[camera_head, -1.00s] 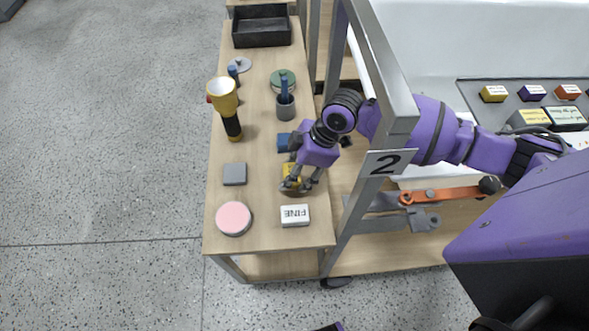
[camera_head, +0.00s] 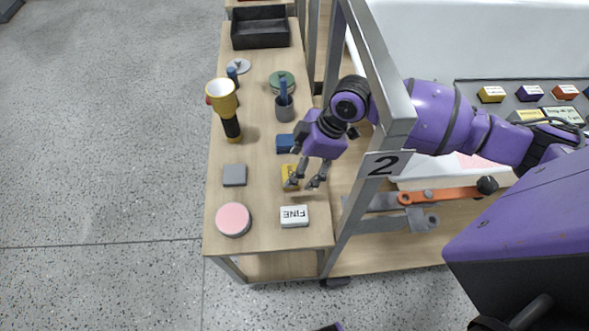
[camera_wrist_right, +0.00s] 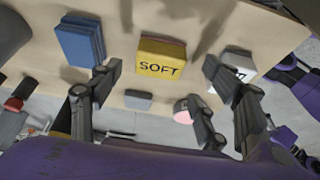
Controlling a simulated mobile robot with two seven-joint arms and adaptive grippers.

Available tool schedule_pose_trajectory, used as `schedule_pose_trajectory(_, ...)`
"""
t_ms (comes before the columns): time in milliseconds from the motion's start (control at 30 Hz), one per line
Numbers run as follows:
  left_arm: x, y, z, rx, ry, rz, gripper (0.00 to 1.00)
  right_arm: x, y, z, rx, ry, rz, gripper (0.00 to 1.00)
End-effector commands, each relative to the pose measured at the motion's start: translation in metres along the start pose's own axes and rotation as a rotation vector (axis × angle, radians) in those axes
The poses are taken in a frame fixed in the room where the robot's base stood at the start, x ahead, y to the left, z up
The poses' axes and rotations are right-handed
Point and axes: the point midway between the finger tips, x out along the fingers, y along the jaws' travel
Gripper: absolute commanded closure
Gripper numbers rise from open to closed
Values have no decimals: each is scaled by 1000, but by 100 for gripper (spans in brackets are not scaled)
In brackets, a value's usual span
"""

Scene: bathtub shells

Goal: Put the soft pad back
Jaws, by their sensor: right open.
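The soft pad is a yellow block marked SOFT (camera_wrist_right: 162,60). In the head view the yellow pad (camera_head: 287,174) lies on the wooden table between a blue block and the white FINE block, partly hidden by a finger. My right gripper (camera_head: 307,184) is open, with its fingertips above and to the right of the pad. In the right wrist view the open fingers (camera_wrist_right: 162,68) stand on either side of the pad, which appears beyond them with nothing gripped. My left gripper is not in view.
Near the pad are the blue block (camera_head: 285,143), white FINE block (camera_head: 295,216), grey block (camera_head: 234,175) and pink round pad (camera_head: 233,219). A yellow-black torch (camera_head: 229,105) stands further back. A metal frame post (camera_head: 384,75) rises close to my right arm.

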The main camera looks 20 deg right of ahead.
Motion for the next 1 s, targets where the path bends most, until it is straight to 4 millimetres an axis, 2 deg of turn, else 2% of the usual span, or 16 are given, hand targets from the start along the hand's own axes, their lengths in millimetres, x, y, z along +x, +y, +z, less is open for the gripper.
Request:
schedule_pose_trajectory(33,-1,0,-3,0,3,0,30,-14,2,0,-2,-2,5,30)
schedule_pose_trajectory(200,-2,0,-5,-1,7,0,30,-50,1,0,-2,-2,4,30)
schedule_pose_trajectory(400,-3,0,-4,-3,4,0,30,-76,0,0,-1,-2,2,30)
schedule_pose_trajectory(567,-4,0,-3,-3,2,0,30,-82,0,0,0,0,0,30)
schedule_pose_trajectory(1000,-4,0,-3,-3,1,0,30,-82,0,0,0,0,0,30)
